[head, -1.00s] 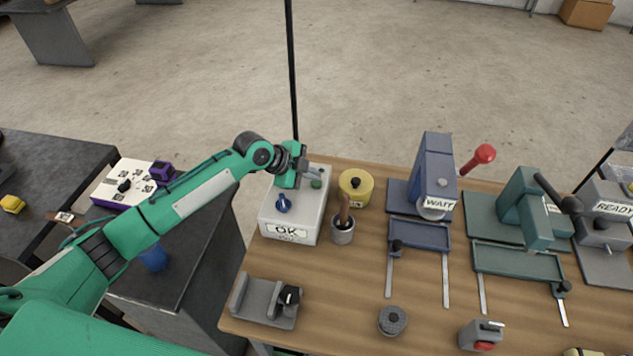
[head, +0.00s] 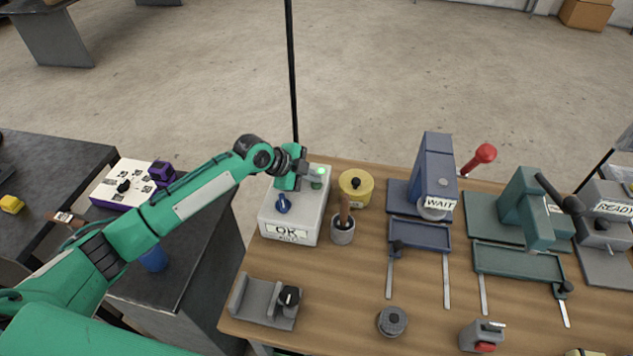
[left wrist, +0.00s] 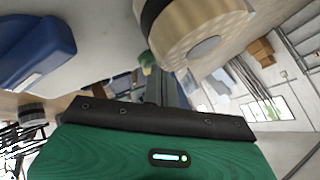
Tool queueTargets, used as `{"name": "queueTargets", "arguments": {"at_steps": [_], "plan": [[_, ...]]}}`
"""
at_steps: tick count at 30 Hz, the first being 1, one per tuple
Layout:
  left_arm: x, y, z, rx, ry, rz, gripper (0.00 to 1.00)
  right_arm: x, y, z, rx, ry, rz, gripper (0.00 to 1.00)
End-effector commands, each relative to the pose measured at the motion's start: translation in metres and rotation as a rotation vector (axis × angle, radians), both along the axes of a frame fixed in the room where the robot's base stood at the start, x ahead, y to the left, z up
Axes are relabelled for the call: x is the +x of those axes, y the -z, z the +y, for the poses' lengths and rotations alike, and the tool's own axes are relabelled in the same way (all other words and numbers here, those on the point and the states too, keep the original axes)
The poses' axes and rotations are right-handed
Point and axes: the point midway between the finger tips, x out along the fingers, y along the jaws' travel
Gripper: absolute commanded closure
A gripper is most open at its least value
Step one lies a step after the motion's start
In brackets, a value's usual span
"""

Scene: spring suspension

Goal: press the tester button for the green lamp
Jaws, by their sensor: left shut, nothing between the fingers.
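The tester is a white box (head: 296,233) with an "OK" label at the back left corner of the wooden table. A blue knob (head: 283,204) sits on its top. The green lamp (head: 318,171) glows bright at the back right of the box top, with a darker green part (head: 316,185) just in front of it. My left gripper (head: 307,170) is shut and empty, over the box top right beside the lamp; whether it touches anything there cannot be told. My right gripper is out of view.
A yellow round pot (head: 356,190) and a grey cup with a brown handle (head: 343,232) stand close to the right of the tester. A blue press (head: 434,175) marked "WAIT" is further right. A grey cradle (head: 265,303) lies in front. A dark table (head: 192,290) is at left.

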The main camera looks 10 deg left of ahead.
Motion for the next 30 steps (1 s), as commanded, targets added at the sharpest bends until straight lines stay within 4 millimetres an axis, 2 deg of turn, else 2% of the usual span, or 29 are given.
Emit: {"name": "queueTargets", "arguments": {"at_steps": [14,24,30], "plan": [[0.000,0.002,0.000,0.001,0.001,0.002,1.00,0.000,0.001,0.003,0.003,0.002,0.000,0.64],[0.000,-0.015,0.000,0.001,0.000,0.001,1.00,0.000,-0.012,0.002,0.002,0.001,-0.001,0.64],[0.000,-0.016,0.000,0.001,0.000,0.001,1.00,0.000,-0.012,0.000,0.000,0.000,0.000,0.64]]}}
